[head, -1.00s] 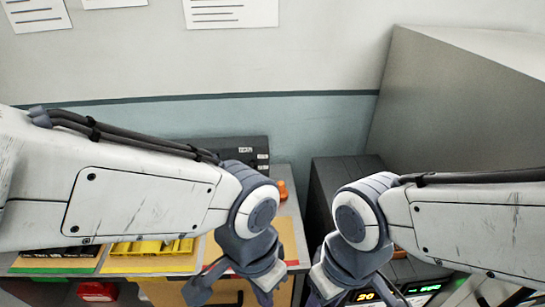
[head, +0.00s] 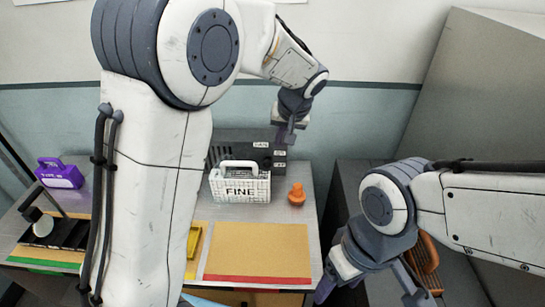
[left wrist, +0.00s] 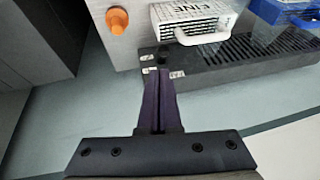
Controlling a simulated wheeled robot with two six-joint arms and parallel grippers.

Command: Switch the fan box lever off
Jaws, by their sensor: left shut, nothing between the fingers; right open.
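The fan box (head: 226,140) is a dark grey box with vent slots and small white labels, at the back of the table. It also shows in the left wrist view (left wrist: 235,62). My left gripper (head: 284,138) is shut and empty at the box's right end. In the left wrist view its purple fingers (left wrist: 158,76) reach over the labelled end, beside a small dark knob (left wrist: 163,53) that may be the lever. The lever's position cannot be told. My right gripper (head: 370,288) is open and empty at the lower right, away from the box.
A white basket marked FINE (head: 240,188) stands just in front of the box. An orange knob-shaped piece (head: 297,194) stands right of it. A tan mat with a red edge (head: 258,250) lies in front. A purple module (head: 58,175) is at far left.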

